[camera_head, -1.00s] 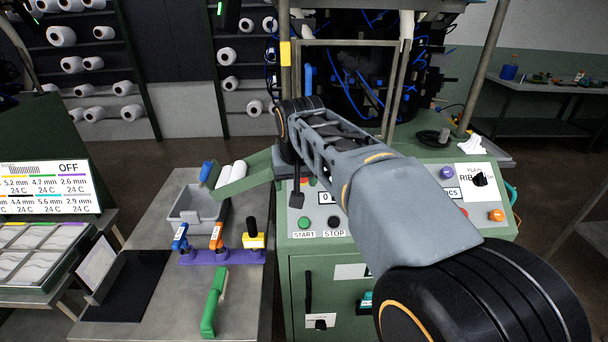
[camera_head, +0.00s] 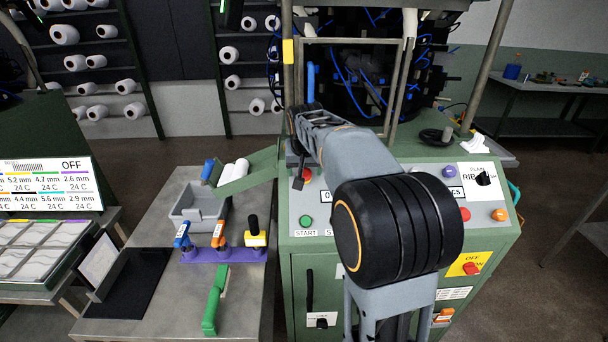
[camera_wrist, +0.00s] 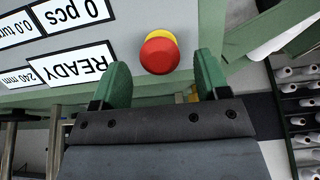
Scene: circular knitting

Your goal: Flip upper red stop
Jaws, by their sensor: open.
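A red mushroom-shaped stop button (camera_wrist: 159,55) on a yellow base sits on the machine's panel in the wrist view. My gripper (camera_wrist: 156,82) is open, with its two green fingers apart and nothing between the tips. The red button lies just ahead of the gap between them, a little left of the right finger. I see no contact. In the head view my arm covers much of the panel, and I cannot make out the fingers clearly there.
The green machine cabinet (camera_head: 299,280) carries a green START button (camera_head: 306,221), another red button (camera_head: 465,214), an orange button (camera_head: 499,215) and a red OFF/ON switch (camera_head: 471,267). Upside-down display labels (camera_wrist: 70,65) lie left in the wrist view. A green tray (camera_head: 250,168) juts out leftward.

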